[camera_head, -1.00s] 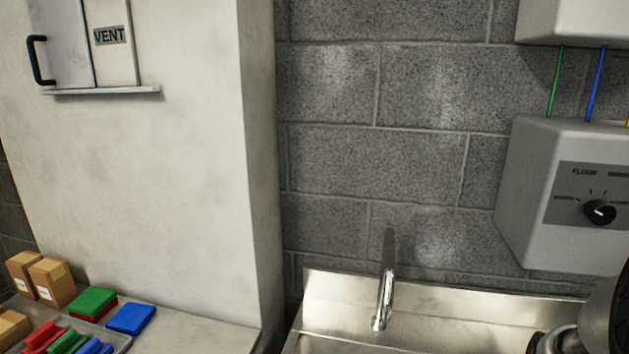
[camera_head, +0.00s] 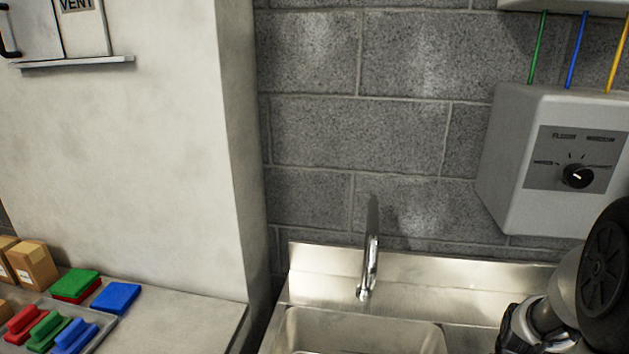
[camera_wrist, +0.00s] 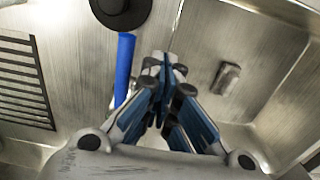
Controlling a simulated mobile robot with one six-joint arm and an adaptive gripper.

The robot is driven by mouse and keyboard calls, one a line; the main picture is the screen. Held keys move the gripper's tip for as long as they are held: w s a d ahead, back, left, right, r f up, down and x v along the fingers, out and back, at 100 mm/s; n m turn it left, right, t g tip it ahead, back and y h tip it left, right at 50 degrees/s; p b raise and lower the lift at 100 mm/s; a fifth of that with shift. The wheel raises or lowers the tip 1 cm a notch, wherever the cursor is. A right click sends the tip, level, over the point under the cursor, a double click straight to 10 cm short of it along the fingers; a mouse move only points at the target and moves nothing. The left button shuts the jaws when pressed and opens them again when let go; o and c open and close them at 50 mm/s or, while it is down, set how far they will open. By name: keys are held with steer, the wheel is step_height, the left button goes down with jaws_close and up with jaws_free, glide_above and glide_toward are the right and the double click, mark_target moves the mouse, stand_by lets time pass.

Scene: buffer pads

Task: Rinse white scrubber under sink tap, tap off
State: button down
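The tap (camera_head: 370,262) is a curved chrome spout over a steel sink basin (camera_head: 425,330). No water stream shows below its mouth. I cannot make out a white scrubber in either view. In the wrist view, my gripper (camera_wrist: 164,75) has its blue-padded fingers drawn together at the tips, with nothing clearly between them. A pale patch shows behind the finger bases; I cannot tell what it is.
Red (camera_head: 24,324), green and blue (camera_head: 74,336) handled scrubbers lie in a tray on the left counter, near flat pads (camera_head: 117,297) and cardboard boxes (camera_head: 32,265). A grey control box (camera_head: 510,180) hangs right. The wrist view shows a blue rod (camera_wrist: 124,65) and small grey block (camera_wrist: 226,78).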

steer(key=shift+f, duration=0.35)
steer(key=shift+s+d, duration=0.65)
steer(key=shift+d, duration=0.2)
steer(key=shift+d, duration=0.1)
steer(key=shift+s+d, duration=0.2)
steer(key=shift+d, duration=0.3)
steer(key=shift+s+d, duration=0.15)
steer(key=shift+d, duration=0.3)
